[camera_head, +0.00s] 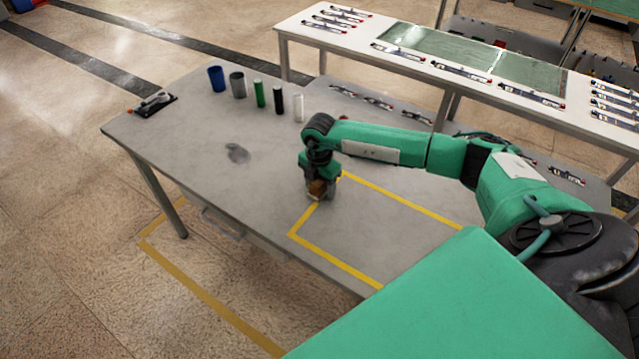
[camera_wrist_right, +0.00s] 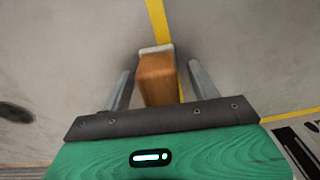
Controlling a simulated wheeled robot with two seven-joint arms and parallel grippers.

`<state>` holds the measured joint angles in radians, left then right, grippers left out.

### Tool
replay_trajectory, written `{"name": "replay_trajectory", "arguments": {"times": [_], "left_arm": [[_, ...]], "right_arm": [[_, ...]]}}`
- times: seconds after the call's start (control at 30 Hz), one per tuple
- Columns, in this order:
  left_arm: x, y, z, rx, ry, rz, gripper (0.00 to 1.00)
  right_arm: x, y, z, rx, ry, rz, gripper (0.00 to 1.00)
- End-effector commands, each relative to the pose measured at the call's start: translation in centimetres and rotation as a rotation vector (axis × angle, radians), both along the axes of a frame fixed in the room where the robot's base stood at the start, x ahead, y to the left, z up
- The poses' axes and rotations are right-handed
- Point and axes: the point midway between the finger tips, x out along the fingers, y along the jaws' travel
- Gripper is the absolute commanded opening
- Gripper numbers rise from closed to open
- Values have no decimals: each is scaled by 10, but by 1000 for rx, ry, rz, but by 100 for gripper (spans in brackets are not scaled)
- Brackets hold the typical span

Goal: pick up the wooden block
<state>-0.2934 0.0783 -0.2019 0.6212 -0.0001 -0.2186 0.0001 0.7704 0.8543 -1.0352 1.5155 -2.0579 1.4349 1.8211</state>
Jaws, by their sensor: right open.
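The wooden block (camera_head: 317,189) is brown and sits on the grey table at the corner of the yellow tape outline, under my right gripper. In the right wrist view the wooden block (camera_wrist_right: 157,80) stands between the two fingers, with a pale strip at its far end. My right gripper (camera_head: 318,194) points down at it. In the right wrist view the right gripper (camera_wrist_right: 160,84) is open, with a gap between each finger and the block. The block's underside is hidden. My left gripper is not in view.
A blue cup (camera_head: 217,78), a grey cup (camera_head: 238,84) and several slim cylinders stand along the table's back. A clipboard-like item (camera_head: 152,103) lies at the left corner. A dark patch (camera_head: 237,153) marks the table. The taped area (camera_head: 385,220) is clear.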

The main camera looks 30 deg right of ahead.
Motion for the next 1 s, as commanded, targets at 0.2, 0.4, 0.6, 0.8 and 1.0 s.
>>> {"name": "replay_trajectory", "arguments": {"times": [0.2, 0.4, 0.6, 0.8, 1.0], "left_arm": [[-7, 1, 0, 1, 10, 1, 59], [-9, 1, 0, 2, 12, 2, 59], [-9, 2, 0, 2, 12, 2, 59], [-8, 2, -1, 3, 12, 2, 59], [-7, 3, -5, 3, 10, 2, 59]], "right_arm": [[0, 0, -2, -1, -1, 0, 62], [0, 0, -2, -1, -1, 0, 26], [0, 0, -1, -1, -1, 0, 12], [1, 0, 1, 0, -2, 0, 12], [2, 0, 19, 0, -5, 0, 12]]}}
